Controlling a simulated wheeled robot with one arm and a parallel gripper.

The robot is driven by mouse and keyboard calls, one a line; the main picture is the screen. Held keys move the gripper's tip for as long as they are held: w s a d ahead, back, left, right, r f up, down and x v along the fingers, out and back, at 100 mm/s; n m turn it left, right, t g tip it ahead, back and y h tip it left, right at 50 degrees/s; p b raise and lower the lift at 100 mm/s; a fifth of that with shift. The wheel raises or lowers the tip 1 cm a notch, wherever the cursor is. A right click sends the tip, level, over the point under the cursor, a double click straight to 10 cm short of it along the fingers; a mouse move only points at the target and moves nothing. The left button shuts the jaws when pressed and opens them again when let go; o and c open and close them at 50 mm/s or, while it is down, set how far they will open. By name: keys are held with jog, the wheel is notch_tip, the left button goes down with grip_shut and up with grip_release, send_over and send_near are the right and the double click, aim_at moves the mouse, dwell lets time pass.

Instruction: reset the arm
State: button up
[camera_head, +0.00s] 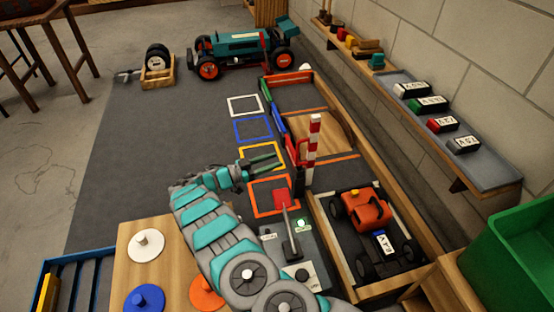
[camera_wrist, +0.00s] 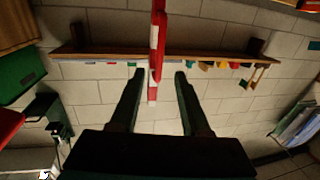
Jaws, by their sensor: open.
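My arm (camera_head: 210,222), with teal and grey links, reaches from the bottom of the head view over the mat. My gripper (camera_head: 279,160) is at its end, near the yellow square outline and just left of a red and white striped post (camera_head: 313,140). In the wrist view my gripper (camera_wrist: 159,74) has its two dark fingers spread. A red and white striped bar (camera_wrist: 157,45) shows between the fingertips there; I cannot tell how far beyond them it is. Nothing is seen held.
An orange car (camera_head: 368,212) sits in a wooden bay at right. A control box with a lever (camera_head: 290,235) lies below my gripper. A teal racecar (camera_head: 240,47) stands at the back. A green bin (camera_head: 520,245) is at right. The grey mat (camera_head: 150,150) is clear at left.

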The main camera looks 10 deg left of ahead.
dwell(0.3)
jog(key=s+d+r+n+g+y+p, duration=0.25)
jog(key=s+d+r+g, duration=0.2)
jog(key=d+r, duration=0.35)
jog(key=s+d+r+n+g+y+p, duration=0.1)
jog(key=s+d+r+n+g+y, duration=0.3)
jog(key=d+r, duration=0.4)
jog(key=s+d+r+n+g+y+p, duration=0.1)
jog(key=s+d+r+g, duration=0.1)
jog(key=s+d+r, duration=0.4)
jog(key=s+d+r+n+g+y+p, duration=0.1)
jog(key=s+d+r+y, duration=0.2)
jog(key=s, duration=0.6)
jog(key=s+d+r+n+y+p, duration=0.1)
jog(key=s+r+y, duration=0.1)
jog(key=s, duration=1)
jog(key=s+r+n+y+p, duration=0.1)
jog(key=s+r, duration=0.3)
jog(key=s, duration=0.8)
jog(key=shift+s+d+r+n+y, duration=0.25)
jog(key=shift+d+r+n+y, duration=0.15)
jog(key=shift+y, duration=0.25)
